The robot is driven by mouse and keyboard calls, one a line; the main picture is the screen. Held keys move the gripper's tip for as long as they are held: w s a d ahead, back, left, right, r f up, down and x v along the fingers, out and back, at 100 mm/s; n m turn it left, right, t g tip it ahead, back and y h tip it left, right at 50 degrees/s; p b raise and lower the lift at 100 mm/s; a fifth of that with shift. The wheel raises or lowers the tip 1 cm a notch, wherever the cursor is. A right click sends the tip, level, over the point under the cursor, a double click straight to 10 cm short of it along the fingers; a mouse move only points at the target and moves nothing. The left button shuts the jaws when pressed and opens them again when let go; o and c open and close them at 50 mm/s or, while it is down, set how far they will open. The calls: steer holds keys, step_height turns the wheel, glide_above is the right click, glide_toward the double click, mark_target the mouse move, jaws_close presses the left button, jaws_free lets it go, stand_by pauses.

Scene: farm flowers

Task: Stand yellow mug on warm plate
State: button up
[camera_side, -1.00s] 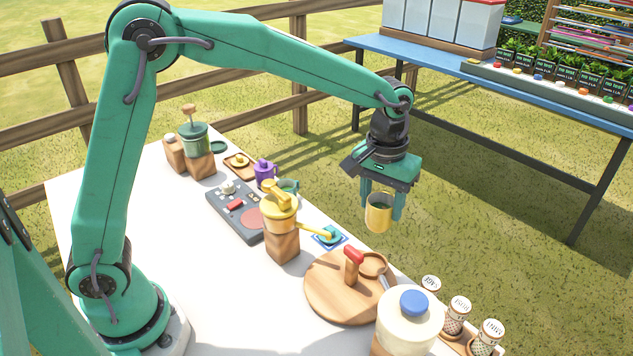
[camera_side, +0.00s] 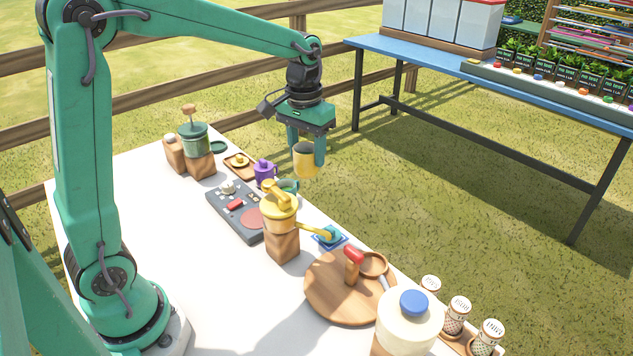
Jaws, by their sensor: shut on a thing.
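The yellow mug (camera_side: 306,163) is held between the fingers of my gripper (camera_side: 307,152), upright or nearly so. It hangs in the air past the far right edge of the white table, up and to the right of the green mug in the picture. A round reddish disc (camera_side: 251,219) on the dark grey control panel (camera_side: 226,207) looks like the warm plate. Nothing stands on the disc. The mug is up and to the right of it in the picture. The panel also has a red switch and small light-coloured parts.
A purple mug (camera_side: 265,171) and a green mug (camera_side: 289,186) stand near the panel. A yellow-topped dispenser on a wooden block (camera_side: 282,242) stands close to the disc. A round wooden board (camera_side: 335,303) and a large blue-capped jar (camera_side: 408,325) are nearer. The table's left part is clear.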

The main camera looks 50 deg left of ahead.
glide_above(257, 217)
step_height(257, 217, down, 12)
steer(key=shift+r, duration=0.2)
stand_by(0.6)
steer(key=shift+f, duration=0.1)
steer(key=shift+f, duration=1.8)
steer(key=shift+d+f, duration=0.1)
steer(key=o, duration=1.2)
steer(key=shift+c, duration=0.2)
